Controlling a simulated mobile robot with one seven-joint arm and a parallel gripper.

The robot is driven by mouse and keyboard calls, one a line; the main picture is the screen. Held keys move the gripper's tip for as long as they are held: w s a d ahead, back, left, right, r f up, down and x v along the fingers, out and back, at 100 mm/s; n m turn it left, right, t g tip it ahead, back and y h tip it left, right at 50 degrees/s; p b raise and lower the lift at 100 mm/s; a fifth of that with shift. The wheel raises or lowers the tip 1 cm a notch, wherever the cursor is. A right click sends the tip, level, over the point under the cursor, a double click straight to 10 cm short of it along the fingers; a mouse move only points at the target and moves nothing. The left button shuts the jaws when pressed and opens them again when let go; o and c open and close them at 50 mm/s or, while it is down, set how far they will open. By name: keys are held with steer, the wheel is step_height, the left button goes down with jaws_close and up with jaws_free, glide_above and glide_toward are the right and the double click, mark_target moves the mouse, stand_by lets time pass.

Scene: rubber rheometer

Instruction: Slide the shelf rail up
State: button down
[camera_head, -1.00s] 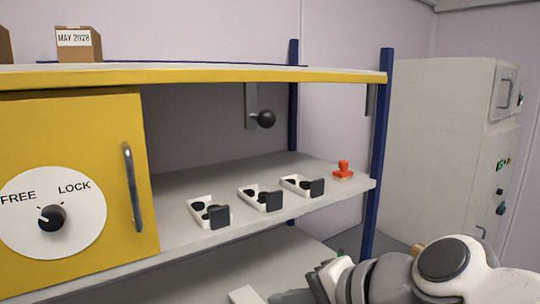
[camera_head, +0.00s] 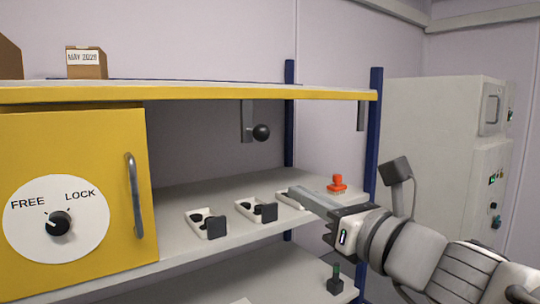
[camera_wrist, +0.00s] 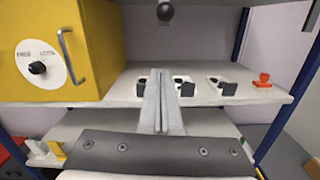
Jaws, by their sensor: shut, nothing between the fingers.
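A black ball knob (camera_head: 261,132) sits on a short grey vertical strip (camera_head: 247,121) under the yellow-edged upper shelf (camera_head: 220,93). This looks like the shelf rail, though I cannot be sure. The knob also shows at the top of the wrist view (camera_wrist: 165,11). My gripper (camera_head: 297,192) is at the front of the middle shelf, below and to the right of the knob and apart from it. Its long grey fingers are shut together and empty, also in the wrist view (camera_wrist: 161,76). In the head view they partly hide the rightmost white tray.
A yellow cabinet (camera_head: 85,262) with a handle (camera_head: 134,195) and FREE/LOCK dial (camera_head: 58,223) stands left. White trays (camera_head: 208,228) with black parts and a red stamp-like object (camera_head: 337,184) sit on the middle shelf (camera_head: 175,195). A blue post (camera_head: 373,135) stands right.

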steer(key=shift+d, duration=0.1)
steer(key=shift+w, duration=0.1)
steer(key=w+a+r+p, duration=0.3)
steer(key=w+a+r, duration=0.1)
steer(key=w, duration=0.5)
steer(key=shift+a+r, duration=0.4)
steer(key=shift+a, duration=0.3)
step_height(320, 180, up, 5)
steer(key=shift+r+p, duration=0.15)
steer(key=shift+p, duration=1.1)
